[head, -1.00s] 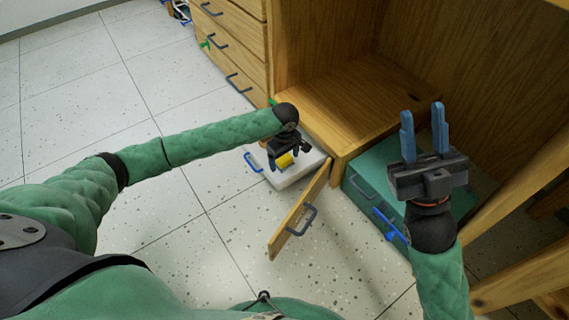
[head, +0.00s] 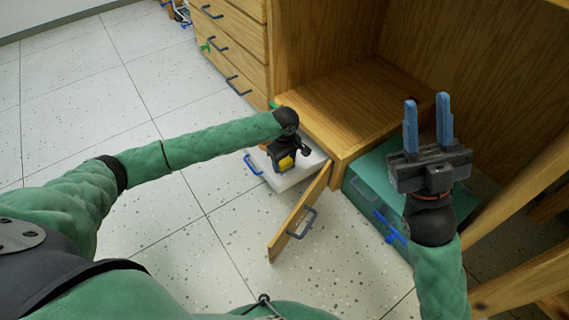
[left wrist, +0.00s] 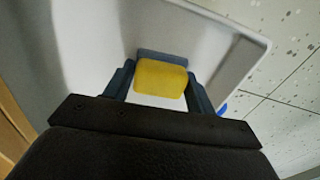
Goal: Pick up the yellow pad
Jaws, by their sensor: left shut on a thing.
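The yellow pad (head: 286,163) is at my left gripper, over the white drawer in the head view. In the left wrist view the yellow pad (left wrist: 161,79) sits between the two blue fingers, and my left gripper (left wrist: 160,85) is shut on it. My left gripper (head: 284,166) points down into the white drawer (head: 305,174). Whether the pad touches the drawer floor cannot be told. My right gripper (head: 428,125) is raised at the right, its blue fingers apart and pointing up, with nothing between them.
An open wooden door (head: 283,228) with a dark handle stands just right of the white drawer. A wooden cabinet shelf (head: 350,95) rises behind. The tiled floor (head: 170,240) at left is clear.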

